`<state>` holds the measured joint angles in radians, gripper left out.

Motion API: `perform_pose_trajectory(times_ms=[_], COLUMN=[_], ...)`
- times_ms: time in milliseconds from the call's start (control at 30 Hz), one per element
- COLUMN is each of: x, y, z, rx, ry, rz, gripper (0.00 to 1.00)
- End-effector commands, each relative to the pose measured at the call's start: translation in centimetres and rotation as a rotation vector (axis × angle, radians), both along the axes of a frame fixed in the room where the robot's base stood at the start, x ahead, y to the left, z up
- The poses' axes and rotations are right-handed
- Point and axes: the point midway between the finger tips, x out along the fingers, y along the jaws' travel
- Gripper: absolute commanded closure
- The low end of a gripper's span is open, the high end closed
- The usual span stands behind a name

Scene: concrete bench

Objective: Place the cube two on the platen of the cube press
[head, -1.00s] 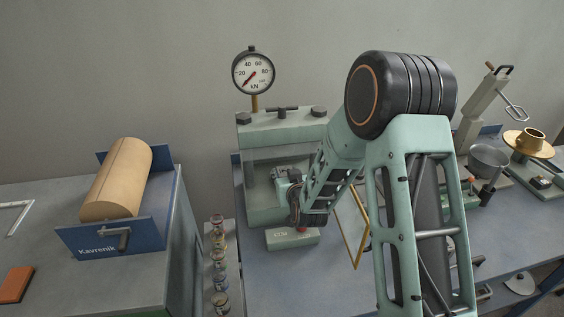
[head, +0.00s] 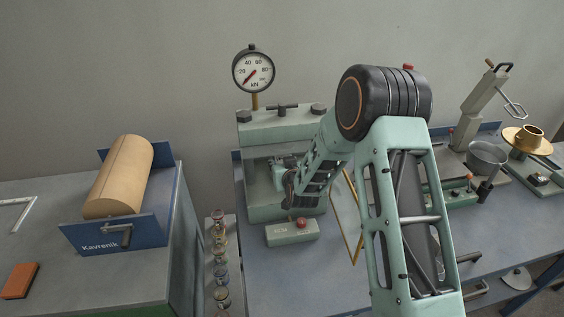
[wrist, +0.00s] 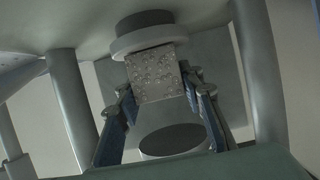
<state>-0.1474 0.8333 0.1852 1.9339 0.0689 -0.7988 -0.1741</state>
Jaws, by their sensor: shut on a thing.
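The cube press (head: 262,128) is a pale green frame with thick columns and a dial gauge (head: 253,70) on top. My gripper (head: 279,172) reaches into its opening in the head view, where the forearm hides part of it and the cube cannot be made out. In the wrist view, the fingers of my gripper (wrist: 158,90) are shut on a grey, pitted cube (wrist: 155,72). The cube shows just below the round upper plate (wrist: 145,32) and above the lower platen (wrist: 168,152), which has a dark round face. The cube looks apart from the platen; its number is not visible.
A control box (head: 281,234) with a red button stands before the press. Glass jars (head: 220,250) line the left. A mixer (head: 478,105) and bowl (head: 487,157) stand farther right. Press columns (wrist: 75,100) flank my gripper closely.

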Motion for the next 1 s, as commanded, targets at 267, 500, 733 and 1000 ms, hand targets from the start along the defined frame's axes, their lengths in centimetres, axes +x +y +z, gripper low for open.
perform_pose_trajectory(times_ms=[267,500,733,1000], x=[0.0,0.0,-1.1,-5.6], y=[0.0,0.0,-0.3,-1.6], z=[-0.2,-0.1,0.5,2.5], rx=[0.000,0.000,-0.001,-0.001], ry=[0.001,0.000,0.001,-0.001], rz=[0.000,0.000,0.000,0.000], gripper=[0.48,0.48,0.48,0.48])
